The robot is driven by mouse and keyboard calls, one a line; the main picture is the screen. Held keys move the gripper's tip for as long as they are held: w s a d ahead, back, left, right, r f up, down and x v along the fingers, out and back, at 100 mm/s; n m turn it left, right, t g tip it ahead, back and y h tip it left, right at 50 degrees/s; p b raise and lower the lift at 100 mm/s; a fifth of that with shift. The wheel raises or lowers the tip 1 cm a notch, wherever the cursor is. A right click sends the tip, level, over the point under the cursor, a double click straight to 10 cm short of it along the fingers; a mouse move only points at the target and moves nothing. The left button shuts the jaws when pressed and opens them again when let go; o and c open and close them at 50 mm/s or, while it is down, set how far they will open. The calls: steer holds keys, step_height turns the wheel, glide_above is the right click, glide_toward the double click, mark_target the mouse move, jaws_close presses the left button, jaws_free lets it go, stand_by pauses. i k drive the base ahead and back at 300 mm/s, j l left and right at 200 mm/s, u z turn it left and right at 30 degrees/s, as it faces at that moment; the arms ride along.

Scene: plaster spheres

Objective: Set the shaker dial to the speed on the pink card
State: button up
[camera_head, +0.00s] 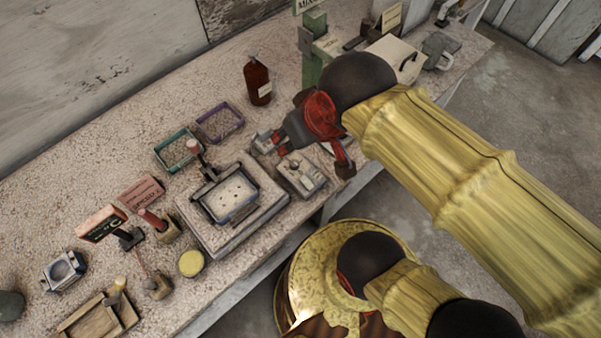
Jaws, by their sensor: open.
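A pink card (140,191) with dark lettering, too small to read, is at the left of the bench. The shaker (188,228) is a grey-white block near the bench's front edge with a framed tray (232,197) on top. A small control box (301,178) with small fittings sits just right of it. I cannot make out which fitting is the dial or its setting. My gripper (312,158) is open above and behind this box, and nothing shows between its fingers. My gripper and arm partly hide the bench there.
A brown bottle (258,82), a green tray (175,150) and a purple tray (219,122) stand behind the shaker. A red-and-black sign (101,223), a yellow round lid (191,263) and a wooden tray (97,317) are at left. A green post (314,48) stands behind my arm.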

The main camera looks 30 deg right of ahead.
mark_target(294, 163)
steer(key=u, duration=1.25)
steer(key=k+l+z, duration=0.1)
steer(key=z, duration=0.35)
steer(key=k+l+z, duration=0.25)
steer(key=z, duration=0.2)
